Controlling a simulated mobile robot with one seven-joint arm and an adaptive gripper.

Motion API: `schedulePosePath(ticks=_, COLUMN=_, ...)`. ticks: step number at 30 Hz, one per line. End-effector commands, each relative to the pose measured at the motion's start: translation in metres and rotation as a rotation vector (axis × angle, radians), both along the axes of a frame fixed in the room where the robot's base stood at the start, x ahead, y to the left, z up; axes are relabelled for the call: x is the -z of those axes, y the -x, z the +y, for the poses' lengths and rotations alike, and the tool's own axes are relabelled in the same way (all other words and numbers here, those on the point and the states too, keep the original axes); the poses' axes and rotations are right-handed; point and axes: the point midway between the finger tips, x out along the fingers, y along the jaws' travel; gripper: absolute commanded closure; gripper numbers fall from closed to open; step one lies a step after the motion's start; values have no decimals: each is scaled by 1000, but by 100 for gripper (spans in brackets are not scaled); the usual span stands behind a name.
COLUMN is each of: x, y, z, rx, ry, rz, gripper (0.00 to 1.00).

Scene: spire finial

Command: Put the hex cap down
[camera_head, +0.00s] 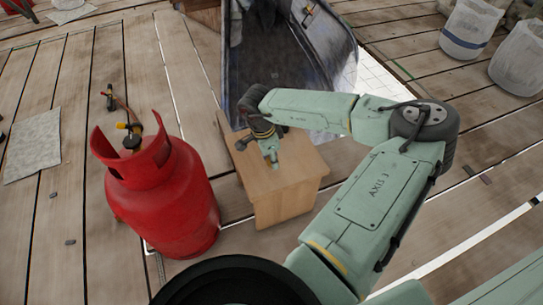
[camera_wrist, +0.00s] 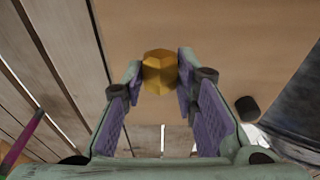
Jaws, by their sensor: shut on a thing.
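The hex cap (camera_wrist: 160,72) is a golden, faceted piece. In the wrist view it sits between the two purple-padded fingertips of my gripper (camera_wrist: 160,80), which are shut on it. Behind it is the tan wooden top of a box-like stand (camera_wrist: 215,40). In the head view my gripper (camera_head: 271,158) points down over the left part of this wooden stand (camera_head: 290,190). The cap cannot be made out there, and I cannot tell whether it touches the wood.
A small black object (camera_wrist: 247,108) lies at the right in the wrist view. A red gas cylinder (camera_head: 165,195) stands close left of the stand. A dark, blue-edged chute (camera_head: 280,60) is behind it. White buckets (camera_head: 470,28) stand far right. The stand's right part looks clear.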

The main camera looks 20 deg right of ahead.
Motion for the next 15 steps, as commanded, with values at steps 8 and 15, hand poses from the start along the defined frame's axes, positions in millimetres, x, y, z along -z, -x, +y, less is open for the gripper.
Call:
schedulePosePath(ticks=8, x=4, y=-30, z=-10, rx=-1, ry=-1, rz=1, gripper=100)
schedulePosePath(ticks=15, x=33, y=-30, z=-9, rx=-2, ry=-3, rz=2, gripper=100)
